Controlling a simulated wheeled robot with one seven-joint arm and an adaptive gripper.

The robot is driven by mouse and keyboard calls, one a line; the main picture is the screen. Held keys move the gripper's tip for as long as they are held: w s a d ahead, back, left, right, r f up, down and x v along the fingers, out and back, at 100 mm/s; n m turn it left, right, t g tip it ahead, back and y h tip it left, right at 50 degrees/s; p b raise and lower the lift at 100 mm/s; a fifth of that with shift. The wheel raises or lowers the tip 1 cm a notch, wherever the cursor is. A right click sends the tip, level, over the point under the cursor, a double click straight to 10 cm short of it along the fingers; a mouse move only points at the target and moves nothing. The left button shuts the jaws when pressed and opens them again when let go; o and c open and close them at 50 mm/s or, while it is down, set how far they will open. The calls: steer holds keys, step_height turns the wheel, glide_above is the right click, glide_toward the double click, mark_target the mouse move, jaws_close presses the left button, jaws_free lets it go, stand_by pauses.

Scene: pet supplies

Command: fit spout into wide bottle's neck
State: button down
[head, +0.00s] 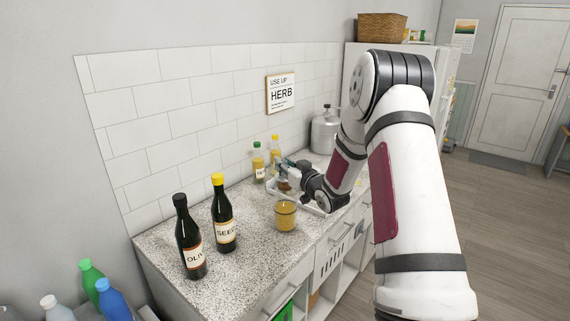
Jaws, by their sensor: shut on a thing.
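My gripper (288,167) is at the far part of the speckled counter, over a white tray (312,208). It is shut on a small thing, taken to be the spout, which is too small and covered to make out. A small brownish bottle-like shape (284,186) shows just below the gripper. It may be the wide bottle, but its neck is hidden, and I cannot tell whether the spout touches it. My arm hides part of the tray.
Dark bottles labelled OLIV (190,240) and SEED (223,215) stand at the counter's near left. An amber glass jar (286,216) stands before the tray. Two oil-coloured bottles (258,163) stand by the wall. A grey metal canister (325,130) stands farther back.

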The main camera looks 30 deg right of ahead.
steer(key=shift+f+b, duration=0.45)
steer(key=shift+f, duration=1.2)
steer(key=c, duration=1.3)
jaws_free()
steer(key=s, duration=1.2)
steer(key=shift+a+r, duration=0.1)
steer(key=shift+r, duration=0.2)
steer(key=shift+r, duration=0.1)
